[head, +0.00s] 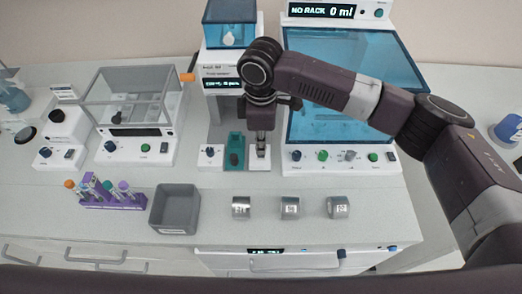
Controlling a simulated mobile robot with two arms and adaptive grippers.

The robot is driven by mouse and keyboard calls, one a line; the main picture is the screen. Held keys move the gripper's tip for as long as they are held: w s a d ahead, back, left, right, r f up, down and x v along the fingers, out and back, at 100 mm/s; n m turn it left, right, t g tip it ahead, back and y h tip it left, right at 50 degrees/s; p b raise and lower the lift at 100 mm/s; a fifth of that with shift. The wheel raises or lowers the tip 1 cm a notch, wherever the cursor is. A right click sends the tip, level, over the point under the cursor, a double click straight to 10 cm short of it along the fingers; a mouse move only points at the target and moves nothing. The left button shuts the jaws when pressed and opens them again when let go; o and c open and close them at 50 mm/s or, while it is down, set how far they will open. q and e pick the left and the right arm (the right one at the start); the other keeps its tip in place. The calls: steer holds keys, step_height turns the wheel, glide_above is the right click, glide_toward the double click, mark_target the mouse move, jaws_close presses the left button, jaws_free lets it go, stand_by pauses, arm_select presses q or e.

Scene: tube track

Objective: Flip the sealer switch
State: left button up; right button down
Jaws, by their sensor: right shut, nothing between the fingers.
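A narrow white machine with a blue clear top box (231,33) and a small display stands at the back of the bench; its label is too small to read surely. Its front base has a dark blue knob (210,152) at the left and a teal holder (236,150) in the middle. My right gripper (261,151) is shut and empty, pointing down over the right part of that base. It hides what lies behind it there, so I cannot see a switch on this machine clearly or tell whether the fingers touch it. My left gripper is not in view.
A wide blue-windowed machine (345,125) with several knobs stands at the right. A clear-lidded machine (130,100) stands at the left. In front are a purple tube rack (112,203), a grey bin (175,209) and three metal blocks (290,208).

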steer(key=shift+f, duration=0.9)
stand_by(0.3)
step_height(320, 180, up, 7)
steer(key=p, duration=0.7)
steer(key=shift+p, duration=0.3)
stand_by(0.4)
